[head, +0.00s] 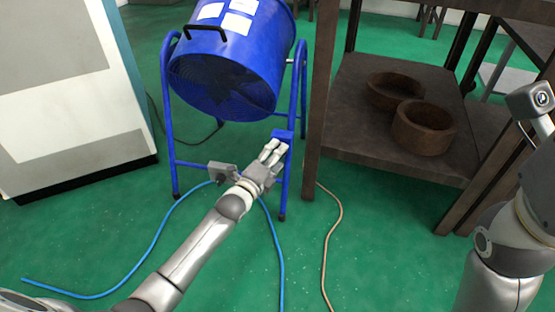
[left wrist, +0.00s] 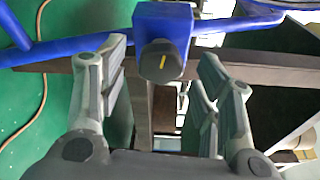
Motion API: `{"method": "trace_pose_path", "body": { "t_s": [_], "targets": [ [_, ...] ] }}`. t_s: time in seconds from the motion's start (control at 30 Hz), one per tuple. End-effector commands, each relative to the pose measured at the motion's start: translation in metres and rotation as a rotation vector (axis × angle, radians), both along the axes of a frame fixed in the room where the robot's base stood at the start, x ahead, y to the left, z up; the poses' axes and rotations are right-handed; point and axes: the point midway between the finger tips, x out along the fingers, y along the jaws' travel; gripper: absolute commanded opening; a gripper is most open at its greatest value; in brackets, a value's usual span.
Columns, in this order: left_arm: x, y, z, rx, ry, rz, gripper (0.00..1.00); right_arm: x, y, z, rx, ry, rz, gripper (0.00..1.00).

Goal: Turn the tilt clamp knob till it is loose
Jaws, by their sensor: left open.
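The tilt clamp knob (left wrist: 161,61) shows in the left wrist view as a dark round knob with a yellow line, on a blue clamp block (left wrist: 163,22) of the fan's frame. My left gripper (left wrist: 161,88) is open, with one finger to each side of the knob and not visibly touching it. In the head view my left gripper (head: 271,152) is at the blue clamp block (head: 283,135) on the frame's right leg; the knob is hidden there. The blue drum fan (head: 230,65) hangs tilted in its frame. My right arm shows at the right edge, its fingers out of clear view.
A white cabinet (head: 70,90) is at the left. A blue hose (head: 150,245) and a tan cable (head: 328,235) lie on the green floor.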

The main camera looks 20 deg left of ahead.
Motion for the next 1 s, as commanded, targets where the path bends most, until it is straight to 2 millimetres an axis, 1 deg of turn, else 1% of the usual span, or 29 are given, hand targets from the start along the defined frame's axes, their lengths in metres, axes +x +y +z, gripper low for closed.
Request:
{"method": "trace_pose_path", "body": {
  "t_s": [0.03, 0.1, 0.2, 0.5, 0.57, 0.87, 1.0],
  "targets": [
    [0.005, -0.001, -0.003, 0.000, 0.000, 0.000, 0.59, -0.003, 0.000, -0.001, 0.000, -0.011, 0.000, 0.40],
    [0.010, -0.002, -0.002, -0.001, 0.000, 0.000, 0.59, -0.005, 0.000, 0.000, 0.000, -0.020, 0.000, 0.40],
    [0.014, -0.003, -0.002, -0.001, 0.002, -0.001, 0.59, -0.007, 0.001, 0.002, -0.001, -0.028, -0.001, 0.40],
    [0.015, -0.003, -0.001, -0.001, 0.002, -0.001, 0.59, -0.008, 0.001, 0.004, -0.002, -0.028, -0.002, 0.40],
    [0.015, -0.003, -0.001, -0.001, 0.002, -0.001, 0.53, -0.008, 0.001, 0.004, -0.002, -0.028, -0.002, 0.40],
    [0.015, -0.003, -0.001, -0.001, 0.002, 0.000, 0.14, -0.008, 0.001, 0.003, -0.002, -0.028, -0.001, 0.40],
    [0.015, -0.003, -0.001, -0.005, 0.002, 0.000, 0.14, -0.008, 0.001, 0.004, -0.002, -0.028, -0.001, 0.40]
  ]
}}
